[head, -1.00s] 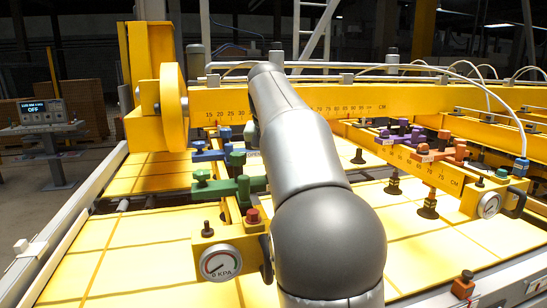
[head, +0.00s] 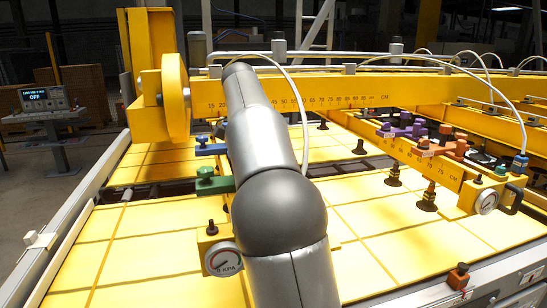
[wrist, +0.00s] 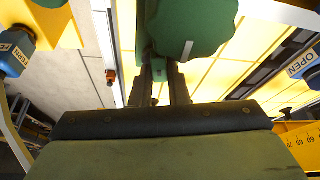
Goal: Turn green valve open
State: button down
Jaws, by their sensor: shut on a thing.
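The green valve shows large at the top of the wrist view as a dark green rounded knob (wrist: 195,25) with a pale line on it. My gripper (wrist: 165,72) has its dark fingers close together just below the knob, shut on a green part of the valve; the exact contact is partly hidden. In the head view a green knob on a green bar (head: 214,184) shows just left of my arm. The rest of the green fitting and my gripper are hidden behind my arm there.
A pressure gauge (head: 223,260) sits beside my arm. Yellow beams (head: 410,82), a white hose (head: 303,120) and purple and orange valves (head: 445,148) lie to the right.

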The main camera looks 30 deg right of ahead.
jog(key=shift+m+g, duration=0.5)
jog(key=shift+m, duration=0.7)
jog(key=c, duration=1.4)
grip_release()
jog(key=shift+r, duration=0.1)
